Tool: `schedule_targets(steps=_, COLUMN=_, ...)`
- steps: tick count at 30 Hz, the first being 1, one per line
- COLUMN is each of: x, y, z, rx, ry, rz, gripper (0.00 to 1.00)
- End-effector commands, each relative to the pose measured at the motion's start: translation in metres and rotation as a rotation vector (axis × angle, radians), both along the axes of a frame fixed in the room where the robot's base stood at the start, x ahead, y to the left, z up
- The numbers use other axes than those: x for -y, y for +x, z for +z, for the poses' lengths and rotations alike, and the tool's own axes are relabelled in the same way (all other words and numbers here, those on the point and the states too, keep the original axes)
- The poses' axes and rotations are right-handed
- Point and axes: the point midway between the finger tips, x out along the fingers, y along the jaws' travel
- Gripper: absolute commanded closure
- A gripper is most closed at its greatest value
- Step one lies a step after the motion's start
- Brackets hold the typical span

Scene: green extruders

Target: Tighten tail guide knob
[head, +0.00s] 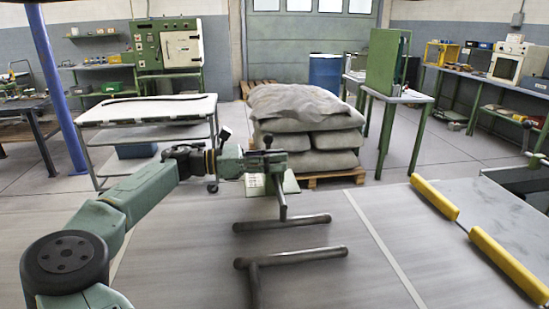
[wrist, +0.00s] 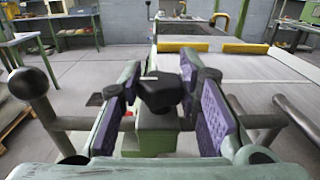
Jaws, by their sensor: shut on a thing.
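The tail guide knob (wrist: 160,92) is a black, lobed knob on top of a green block (wrist: 155,135) in the wrist view. My gripper (wrist: 160,75) has purple-padded fingers on either side of the knob and is shut on it. The exact contact between the pads and the knob is hard to see. In the head view my gripper (head: 272,160) is at the end of my green arm, at the guide's upright post. Dark guide bars (head: 290,255) extend low over the grey surface. The knob cannot be made out clearly in the head view.
Yellow rollers (head: 435,198) lie along the right side of the grey surface. A pallet of grey sacks (head: 310,130) stands behind my gripper. A white-topped cart (head: 145,108) is at the left, and a blue post (head: 55,85) stands farther left.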

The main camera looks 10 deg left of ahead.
Motion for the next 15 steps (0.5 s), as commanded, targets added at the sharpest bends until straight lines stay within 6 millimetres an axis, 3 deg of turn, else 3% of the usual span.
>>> schedule_targets(steps=3, x=-0.0003, y=-0.0002, z=0.0, rx=0.001, ry=0.0, rz=0.0, gripper=0.97)
schedule_targets(steps=4, x=-0.0003, y=-0.0002, z=0.0, rx=0.001, ry=0.0, rz=0.0, gripper=0.67)
schedule_targets(steps=12, x=-0.0001, y=-0.0002, z=0.0001, rx=0.001, ry=-0.001, rz=0.001, gripper=0.49)
schedule_targets(steps=15, x=-0.0001, y=-0.0002, z=0.0001, rx=0.001, ry=-0.001, rz=0.001, gripper=0.48)
